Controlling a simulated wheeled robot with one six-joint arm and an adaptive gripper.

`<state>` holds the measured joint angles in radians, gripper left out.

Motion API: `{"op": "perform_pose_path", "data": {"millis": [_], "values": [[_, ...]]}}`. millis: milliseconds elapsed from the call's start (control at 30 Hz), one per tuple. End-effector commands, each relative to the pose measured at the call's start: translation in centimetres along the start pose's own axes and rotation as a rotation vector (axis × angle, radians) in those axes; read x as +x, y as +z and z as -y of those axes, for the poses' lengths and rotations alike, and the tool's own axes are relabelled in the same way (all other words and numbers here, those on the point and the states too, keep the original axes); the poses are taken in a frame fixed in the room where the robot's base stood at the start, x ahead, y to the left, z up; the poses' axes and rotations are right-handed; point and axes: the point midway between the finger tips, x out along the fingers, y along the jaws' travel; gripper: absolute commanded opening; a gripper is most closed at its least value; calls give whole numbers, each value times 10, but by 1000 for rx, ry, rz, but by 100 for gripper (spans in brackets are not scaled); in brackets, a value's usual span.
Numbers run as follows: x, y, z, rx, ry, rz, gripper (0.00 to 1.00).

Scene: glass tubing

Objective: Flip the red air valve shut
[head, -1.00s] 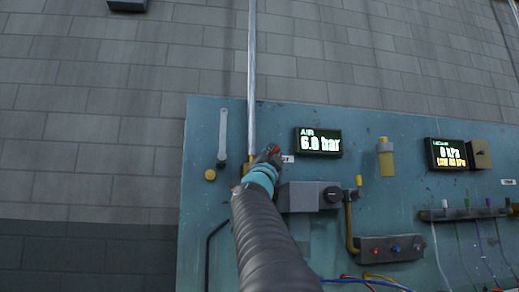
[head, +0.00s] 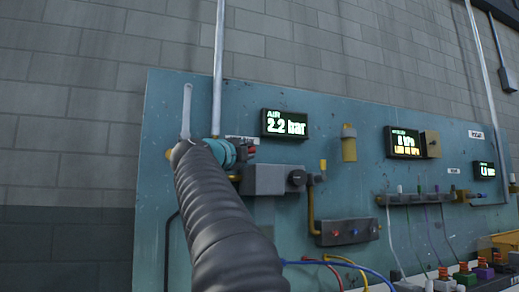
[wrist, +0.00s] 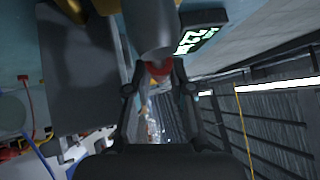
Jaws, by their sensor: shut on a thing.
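In the wrist view my gripper (wrist: 158,92) has its two dark fingers around the red valve handle (wrist: 158,68), shut on it. In the head view the red handle (head: 252,146) shows as a small red piece at the tip of my arm, beside the vertical pipe (head: 218,75). My arm hides the valve body and most of the gripper there. The air display (head: 286,124) reads 2.2 bar. It also shows tilted in the wrist view (wrist: 195,40).
Coloured hoses (head: 345,264) hang low in front. A pale lever (head: 187,110) stands left of the pipe.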

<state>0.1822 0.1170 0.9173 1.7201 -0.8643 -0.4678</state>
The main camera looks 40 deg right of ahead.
Motion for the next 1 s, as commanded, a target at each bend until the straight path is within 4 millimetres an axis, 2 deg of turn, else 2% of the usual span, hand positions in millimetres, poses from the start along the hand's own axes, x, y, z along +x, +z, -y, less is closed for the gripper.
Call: {"op": "perform_pose_path", "data": {"millis": [533, 567, 633, 1000], "values": [[-4, 5, 0, 19, 16, 6, 0], [-4, 5, 0, 19, 16, 6, 30], [-4, 5, 0, 19, 16, 6, 47], [-8, 5, 0, 19, 15, 7, 48]]}}
